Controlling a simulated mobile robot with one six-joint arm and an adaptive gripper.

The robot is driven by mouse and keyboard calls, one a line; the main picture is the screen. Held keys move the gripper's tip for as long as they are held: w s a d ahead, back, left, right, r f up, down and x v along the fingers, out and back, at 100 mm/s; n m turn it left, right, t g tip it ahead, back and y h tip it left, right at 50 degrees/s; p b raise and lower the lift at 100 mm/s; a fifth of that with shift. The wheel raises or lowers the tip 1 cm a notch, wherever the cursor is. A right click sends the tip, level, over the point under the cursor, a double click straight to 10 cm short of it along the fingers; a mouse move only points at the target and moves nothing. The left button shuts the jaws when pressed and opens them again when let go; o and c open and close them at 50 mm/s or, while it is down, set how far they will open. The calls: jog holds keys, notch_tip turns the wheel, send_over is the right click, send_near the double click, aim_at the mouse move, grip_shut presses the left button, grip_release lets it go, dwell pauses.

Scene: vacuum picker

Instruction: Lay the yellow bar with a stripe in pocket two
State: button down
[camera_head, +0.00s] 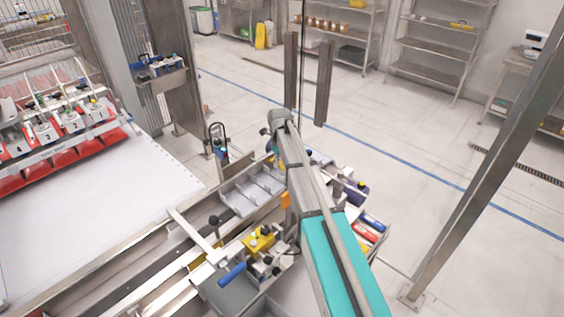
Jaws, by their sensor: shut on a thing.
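A grey tray (226,196) with side-by-side pockets stands left of my arm. The pockets that show look empty, and no pocket numbers can be read on it. My arm runs up the middle of the view and covers the area just right of the tray. My gripper is hidden behind my arm links, so its fingers and anything between them do not show. I cannot make out a yellow bar with a stripe.
A yellow clamp block (258,241) with black knobs and a blue handle (231,274) stand in front of the tray. A bin (372,222) with red and blue pieces is right of my arm. A white table (95,225) and red-fronted machine (75,150) are left.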

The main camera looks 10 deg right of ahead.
aim_at(280, 163)
jog(key=shift+f+b, duration=0.45)
jog(key=shift+f, duration=0.1)
jog(key=shift+c, duration=1.5)
grip_release()
jog(key=shift+r, duration=0.2)
notch_tip(280, 163, up, 13)
jog(key=p, duration=1.3)
jog(key=shift+f, duration=0.1)
